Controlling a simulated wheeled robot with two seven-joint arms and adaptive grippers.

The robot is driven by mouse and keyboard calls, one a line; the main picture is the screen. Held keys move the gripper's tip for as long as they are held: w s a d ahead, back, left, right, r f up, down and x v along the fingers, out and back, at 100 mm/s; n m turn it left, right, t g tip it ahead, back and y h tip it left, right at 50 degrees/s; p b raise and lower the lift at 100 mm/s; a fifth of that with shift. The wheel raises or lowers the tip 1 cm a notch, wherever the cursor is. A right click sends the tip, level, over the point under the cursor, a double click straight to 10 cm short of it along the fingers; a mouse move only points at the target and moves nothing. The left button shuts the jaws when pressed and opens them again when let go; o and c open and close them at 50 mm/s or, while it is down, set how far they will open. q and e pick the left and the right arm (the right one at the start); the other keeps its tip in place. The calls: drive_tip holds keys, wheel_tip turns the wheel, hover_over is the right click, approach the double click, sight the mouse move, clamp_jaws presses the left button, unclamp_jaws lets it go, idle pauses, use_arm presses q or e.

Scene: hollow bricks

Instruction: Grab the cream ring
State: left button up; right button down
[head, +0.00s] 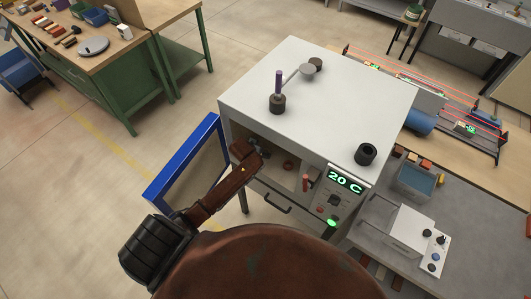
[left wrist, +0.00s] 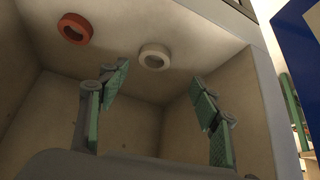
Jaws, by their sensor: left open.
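The cream ring (left wrist: 154,57) rests on a pale inner surface of the box chamber in the left wrist view, with its hole visible. My left gripper (left wrist: 160,78) is open and empty, its green-padded fingers spread on either side below the ring in the picture. The fingers appear apart from the ring. In the head view my left arm reaches into the open front of the white box (head: 320,85), with the gripper (head: 259,147) partly hidden under its top. I cannot make out the cream ring in the head view. My right gripper is not in view.
An orange-red ring (left wrist: 75,28) lies left of the cream one; it also shows in the head view (head: 288,165). The blue-edged door (head: 166,182) stands open at left. Chamber walls surround the gripper closely. The box's display (head: 345,180) reads 20 C.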

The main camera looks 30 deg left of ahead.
use_arm(q)
drive_tip(key=shift+d+p+x, duration=0.2)
drive_tip(key=shift+p+x, duration=0.05)
drive_tip(key=shift+x, duration=1.6)
drive_tip(key=shift+d+p+x, duration=0.25)
drive_tip(key=shift+x, duration=1.65)
drive_tip(key=shift+w+r, duration=0.1)
drive_tip(key=c, duration=1.2)
drive_tip(key=shift+o, duration=0.2)
drive_tip(key=shift+r, duration=0.1)
